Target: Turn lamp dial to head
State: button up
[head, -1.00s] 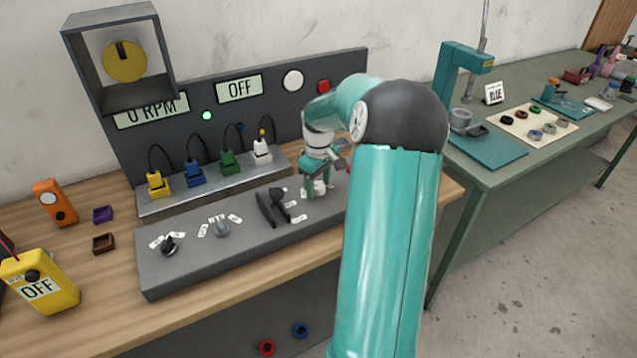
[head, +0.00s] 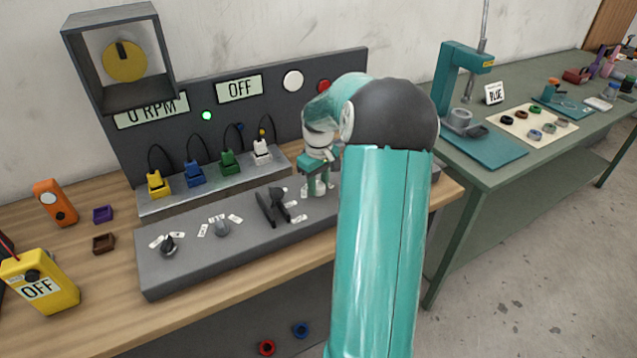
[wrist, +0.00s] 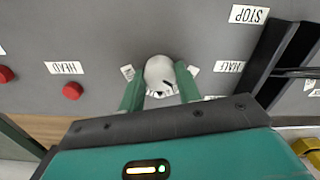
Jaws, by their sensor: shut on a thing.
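The lamp dial is a pale round knob (wrist: 159,72) on the grey console, in the middle of the wrist view. My gripper (wrist: 160,92) is shut on it, with one green finger on each side. A dark mark shows on the knob near the fingers; which label it points at I cannot tell. Small white labels stand close beside the knob, partly hidden by the fingers. In the head view my gripper (head: 316,190) is down on the console's right part and mostly hides the dial.
Left of the gripper on the grey console (head: 170,268) stand a black lever (head: 270,205) and two smaller dials (head: 221,229). Behind is a row of coloured plugs (head: 229,163). A yellow box (head: 40,282) reading OFF stands at the left. The displays read 0 RPM and OFF.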

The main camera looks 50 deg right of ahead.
aim_at(318, 186)
jog(key=m, duration=0.4)
jog(key=shift+m, duration=1.5)
jog(key=o, duration=1)
jog(key=shift+c, duration=0.2)
notch_tip(318, 186, up, 14)
jog(key=shift+a, duration=0.1)
